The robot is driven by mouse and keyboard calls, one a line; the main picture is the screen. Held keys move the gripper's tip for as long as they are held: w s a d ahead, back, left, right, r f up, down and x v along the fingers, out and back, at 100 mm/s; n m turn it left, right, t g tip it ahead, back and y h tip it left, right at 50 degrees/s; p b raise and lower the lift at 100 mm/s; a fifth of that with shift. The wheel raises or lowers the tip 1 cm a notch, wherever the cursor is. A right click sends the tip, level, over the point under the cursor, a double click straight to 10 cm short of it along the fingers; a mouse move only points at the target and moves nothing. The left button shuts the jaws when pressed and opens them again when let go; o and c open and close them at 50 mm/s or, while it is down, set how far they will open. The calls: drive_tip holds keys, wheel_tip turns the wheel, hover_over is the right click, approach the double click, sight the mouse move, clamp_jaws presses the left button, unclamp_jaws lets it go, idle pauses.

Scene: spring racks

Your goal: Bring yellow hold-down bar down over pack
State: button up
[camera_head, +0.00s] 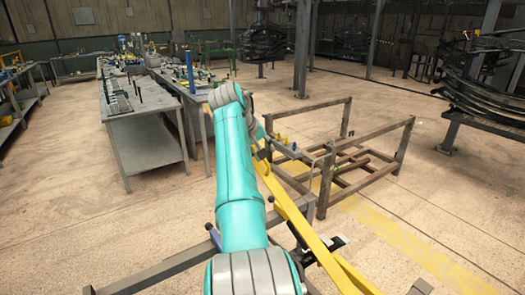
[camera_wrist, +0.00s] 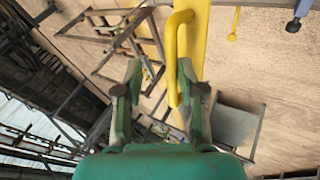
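The yellow hold-down bar (camera_head: 290,210) slants through the head view from beside my forearm down to the lower right. In the wrist view the bar (camera_wrist: 197,35) runs behind my gripper, with its yellow loop handle (camera_wrist: 172,60) in front. My gripper (camera_wrist: 157,72) is open in the wrist view, its fingers spread. The handle's lower end lies between the fingers, closer to the right one; contact cannot be told. In the head view my gripper is mostly hidden behind the arm. A pack under the bar cannot be clearly made out.
A low metal frame (camera_head: 335,158) stands right of the bar, over open floor. Grey workbenches (camera_head: 147,140) with tools stand at the left. Dark leaf-spring stacks (camera_head: 490,85) sit on a rack at the far right. A post (camera_head: 303,50) stands behind.

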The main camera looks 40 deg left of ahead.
drive_tip(key=shift+r, duration=0.1)
drive_tip(key=v, duration=1.1)
drive_tip(key=shift+s+r, duration=0.2)
drive_tip(key=shift+r, duration=0.15)
drive_tip(key=shift+f, duration=0.1)
